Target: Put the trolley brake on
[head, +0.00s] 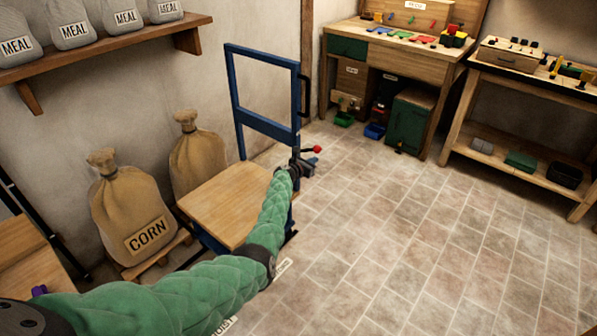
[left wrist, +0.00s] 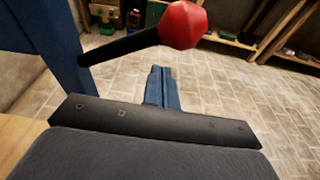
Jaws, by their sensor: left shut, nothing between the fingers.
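The trolley has a wooden deck (head: 222,203) and an upright blue frame (head: 266,126) at its far end. A black brake lever with a red knob (head: 317,149) sticks out to the right from beside the frame's post. In the left wrist view the red knob (left wrist: 183,25) is large, at the top, with the dark lever (left wrist: 120,47) running down left to the blue post. My left gripper (head: 312,163) is shut and empty, just below the knob in the head view. Its blue fingers (left wrist: 158,88) show below the lever in the wrist view. I cannot tell whether they touch it. My right gripper is out of view.
A corn sack (head: 130,215) and another sack (head: 198,152) stand left of the trolley by the wall. A shelf (head: 110,57) holds meal sacks above. Workbenches (head: 400,45) stand at the back right. The tiled floor (head: 430,240) right of the trolley is clear.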

